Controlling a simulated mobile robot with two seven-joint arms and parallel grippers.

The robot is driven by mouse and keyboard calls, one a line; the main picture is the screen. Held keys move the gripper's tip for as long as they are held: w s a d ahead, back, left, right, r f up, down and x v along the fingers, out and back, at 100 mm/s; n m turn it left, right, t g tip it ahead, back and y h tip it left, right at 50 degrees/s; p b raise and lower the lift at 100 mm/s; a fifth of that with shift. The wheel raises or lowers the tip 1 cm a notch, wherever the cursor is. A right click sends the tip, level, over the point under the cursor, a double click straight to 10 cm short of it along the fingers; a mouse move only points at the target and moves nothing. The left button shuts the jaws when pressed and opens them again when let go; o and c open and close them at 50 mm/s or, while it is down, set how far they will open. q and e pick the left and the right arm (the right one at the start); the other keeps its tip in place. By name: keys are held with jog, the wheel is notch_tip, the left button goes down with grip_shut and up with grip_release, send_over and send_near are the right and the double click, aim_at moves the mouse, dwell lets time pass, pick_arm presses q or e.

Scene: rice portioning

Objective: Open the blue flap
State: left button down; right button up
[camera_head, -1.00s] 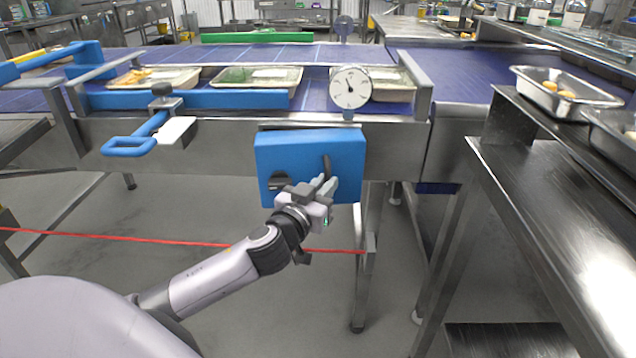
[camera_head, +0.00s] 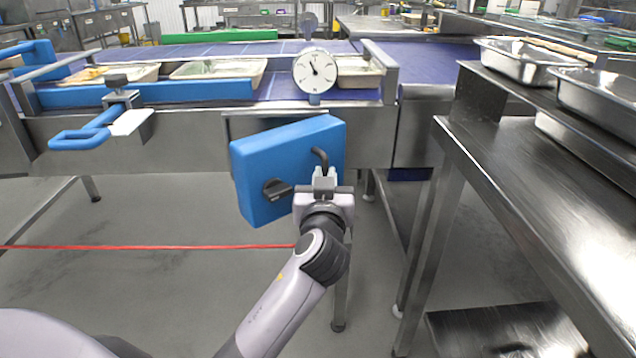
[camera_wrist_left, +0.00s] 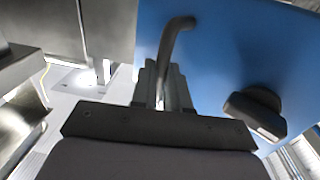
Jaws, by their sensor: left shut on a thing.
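The blue flap (camera_head: 262,170) is a boxy panel below the conveyor's front rail. It stands swung out at an angle, its right side nearer the rail's line and its front tilted. It carries a black knob (camera_head: 277,189) and a dark curved handle (camera_head: 319,156). My left gripper (camera_head: 324,177) is shut on the handle's lower end at the flap's right side. In the left wrist view the fingers (camera_wrist_left: 163,88) close around the handle (camera_wrist_left: 176,38), with the blue flap (camera_wrist_left: 235,55) behind and the knob (camera_wrist_left: 256,110) to the right. My right gripper is not in view.
A round dial gauge (camera_head: 315,71) stands on the rail above the flap. A blue lever handle (camera_head: 85,136) juts out at left. A steel table (camera_head: 520,170) with metal trays (camera_head: 522,62) stands close on the right. A red line (camera_head: 150,248) crosses below.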

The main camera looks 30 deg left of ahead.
pick_arm(q)
jog(key=shift+w+d, duration=0.1)
jog(key=shift+d, duration=0.1)
dwell(0.4)
jog(key=c, duration=1.1)
grip_release()
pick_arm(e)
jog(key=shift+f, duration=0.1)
pick_arm(q)
jog(key=shift+r, duration=0.55)
notch_tip(320, 180, up, 19)
jog(key=p, duration=0.6)
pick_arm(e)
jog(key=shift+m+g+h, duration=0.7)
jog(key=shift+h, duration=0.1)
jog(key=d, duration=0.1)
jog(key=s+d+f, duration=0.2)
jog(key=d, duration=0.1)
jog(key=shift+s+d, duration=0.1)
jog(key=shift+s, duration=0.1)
